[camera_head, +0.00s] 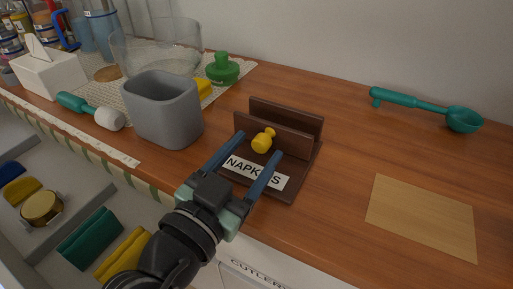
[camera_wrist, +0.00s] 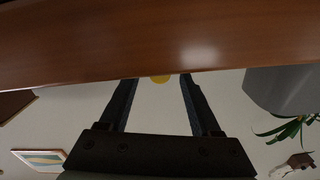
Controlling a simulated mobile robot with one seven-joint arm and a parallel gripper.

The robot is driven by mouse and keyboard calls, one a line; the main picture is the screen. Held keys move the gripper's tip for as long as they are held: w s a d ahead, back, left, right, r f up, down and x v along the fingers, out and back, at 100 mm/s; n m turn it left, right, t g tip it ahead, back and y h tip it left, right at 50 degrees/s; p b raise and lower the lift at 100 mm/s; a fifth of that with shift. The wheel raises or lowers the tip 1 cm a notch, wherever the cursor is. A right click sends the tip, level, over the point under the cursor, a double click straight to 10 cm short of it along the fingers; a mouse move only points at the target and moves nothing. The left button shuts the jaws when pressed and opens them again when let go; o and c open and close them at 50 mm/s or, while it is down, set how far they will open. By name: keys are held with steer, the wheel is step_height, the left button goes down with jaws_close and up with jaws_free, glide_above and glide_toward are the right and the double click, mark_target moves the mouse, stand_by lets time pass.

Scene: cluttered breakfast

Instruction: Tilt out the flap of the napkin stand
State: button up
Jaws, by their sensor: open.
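The napkin stand (camera_head: 308,148) is dark brown wood on the counter at the centre of the head view. A yellow knob (camera_head: 262,143) sits on the front panel; I take this panel to be the flap. My gripper (camera_head: 258,147) is open, its two blue fingers reaching over the base with the knob between their tips. No contact shows. In the wrist view, a bit of yellow knob (camera_wrist: 160,78) appears between the fingertips (camera_wrist: 160,82).
A grey bin (camera_head: 165,115) stands close to the left of the stand, with a clear glass bowl (camera_head: 150,45) behind it. A teal scoop (camera_head: 425,105) and a tan mat (camera_head: 422,215) lie to the right. The counter between stand and mat is clear. An open drawer (camera_head: 60,215) is lower left.

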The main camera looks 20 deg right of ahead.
steer(key=shift+w+d, duration=0.4)
steer(key=shift+d, duration=0.2)
jaws_close()
